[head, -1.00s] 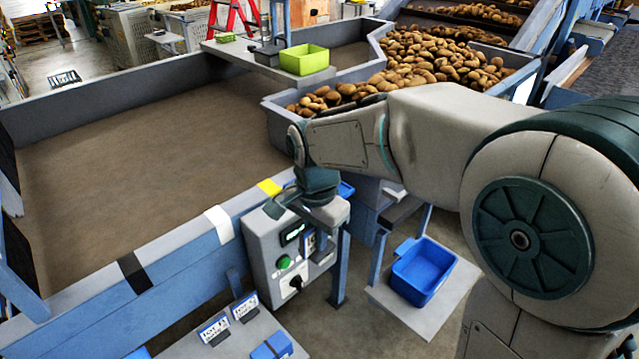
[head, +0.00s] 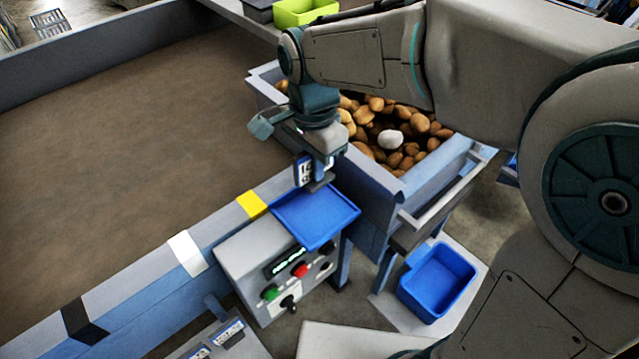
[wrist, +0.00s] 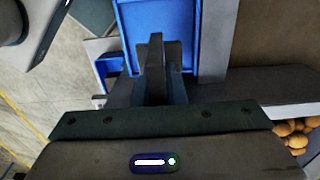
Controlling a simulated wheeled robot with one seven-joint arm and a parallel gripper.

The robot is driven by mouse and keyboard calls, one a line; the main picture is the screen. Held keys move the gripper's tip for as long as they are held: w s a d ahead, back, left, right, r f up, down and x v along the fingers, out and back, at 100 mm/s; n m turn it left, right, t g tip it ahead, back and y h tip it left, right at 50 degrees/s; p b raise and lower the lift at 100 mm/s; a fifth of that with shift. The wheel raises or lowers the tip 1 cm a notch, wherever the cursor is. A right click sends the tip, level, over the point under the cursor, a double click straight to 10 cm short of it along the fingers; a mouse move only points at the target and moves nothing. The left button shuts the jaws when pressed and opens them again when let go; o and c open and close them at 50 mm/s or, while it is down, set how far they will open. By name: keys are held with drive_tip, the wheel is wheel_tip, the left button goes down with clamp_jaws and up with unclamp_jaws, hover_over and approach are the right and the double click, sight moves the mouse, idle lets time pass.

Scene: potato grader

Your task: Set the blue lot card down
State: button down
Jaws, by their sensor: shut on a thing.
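My gripper (head: 320,182) is shut on the blue lot card (head: 303,171), a small upright card with a white printed face and blue edge. It holds the card just over a shallow blue tray (head: 335,222) on top of the grey control box. Whether the card touches the tray cannot be told. In the wrist view the dark fingers (wrist: 155,70) are close together in front of the blue tray (wrist: 190,30); the card is not clear there.
The control box (head: 245,275) has buttons and a lit display. A hopper (head: 375,185) of potatoes stands behind the tray. A blue bin (head: 440,283) sits on a low shelf to the right. Other lot cards (head: 228,332) stand at the lower left. The wide brown bed (head: 130,130) is empty.

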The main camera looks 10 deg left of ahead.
wheel_tip(320, 180, down, 10)
drive_tip(key=shift+s+r, duration=0.1)
drive_tip(key=shift+r, duration=0.05)
idle(0.3)
drive_tip(key=shift+f, duration=0.25)
drive_tip(key=c, duration=1.5)
unclamp_jaws()
drive_tip(key=shift+r, duration=0.1)
wheel_tip(320, 180, up, 12)
drive_tip(key=shift+r, duration=0.2)
drive_tip(key=s+d+f+n+t, duration=0.1)
drive_tip(key=s+d+n, duration=0.3)
drive_tip(key=d, duration=0.7)
drive_tip(key=s+d+f+n+t, duration=0.2)
drive_tip(key=s+d+n, duration=0.2)
drive_tip(key=d, duration=0.7)
drive_tip(key=shift+d+f, duration=0.15)
drive_tip(key=shift+d, duration=0.2)
